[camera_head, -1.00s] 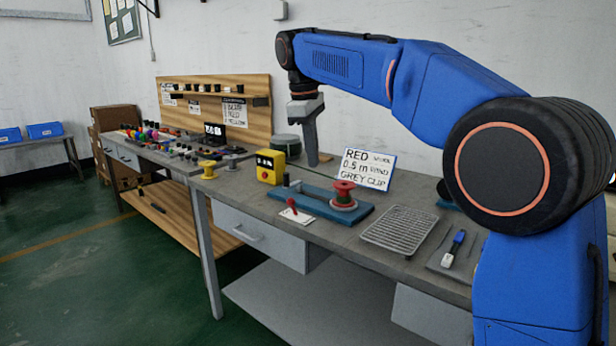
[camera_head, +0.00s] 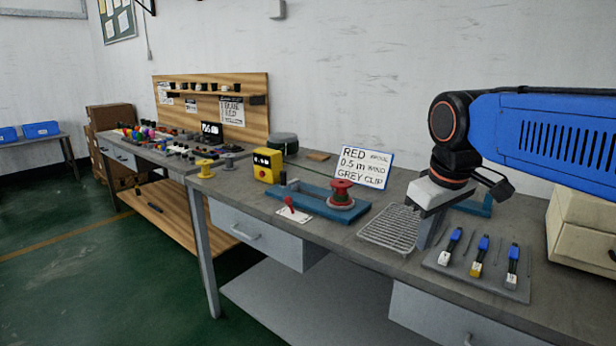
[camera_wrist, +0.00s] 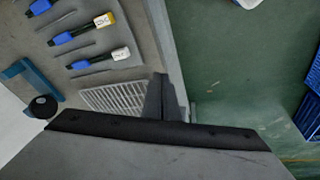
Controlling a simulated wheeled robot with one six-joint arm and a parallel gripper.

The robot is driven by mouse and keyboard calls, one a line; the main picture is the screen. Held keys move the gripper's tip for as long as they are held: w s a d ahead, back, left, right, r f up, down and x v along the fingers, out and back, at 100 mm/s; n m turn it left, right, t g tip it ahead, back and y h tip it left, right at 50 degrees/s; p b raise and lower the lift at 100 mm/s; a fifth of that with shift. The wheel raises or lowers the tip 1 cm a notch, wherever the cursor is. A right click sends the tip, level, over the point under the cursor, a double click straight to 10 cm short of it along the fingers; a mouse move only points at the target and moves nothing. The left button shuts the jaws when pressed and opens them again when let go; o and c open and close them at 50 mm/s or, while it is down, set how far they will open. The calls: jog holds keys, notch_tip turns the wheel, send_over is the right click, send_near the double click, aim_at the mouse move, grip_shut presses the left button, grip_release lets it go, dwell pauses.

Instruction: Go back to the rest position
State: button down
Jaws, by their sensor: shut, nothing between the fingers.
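My gripper (camera_head: 424,238) is shut and empty. In the head view it hangs at the right part of the bench, fingers pointing down, between the wire rack and the grey tool mat. In the wrist view the closed fingers (camera_wrist: 164,98) show near the bench's front edge, beside the wire rack (camera_wrist: 115,97). Whether the fingertips touch anything below cannot be told.
A wire rack (camera_head: 392,229) and a mat (camera_head: 470,278) with blue-handled tools lie near my gripper. A red spool (camera_head: 341,191) stands on a blue fixture. A sign (camera_head: 364,167) leans behind. A beige box (camera_head: 583,222) stands at right. The floor (camera_head: 120,270) in front is clear.

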jog(key=s+d+f+m, duration=0.2)
jog(key=s+f, duration=0.5)
jog(key=f, duration=0.1)
jog(key=s+d+f+m+t, duration=0.1)
jog(key=s+d+f+m, duration=0.2)
jog(key=s+f, duration=0.5)
jog(key=shift+d+t, duration=0.3)
jog(key=shift+d, duration=0.05)
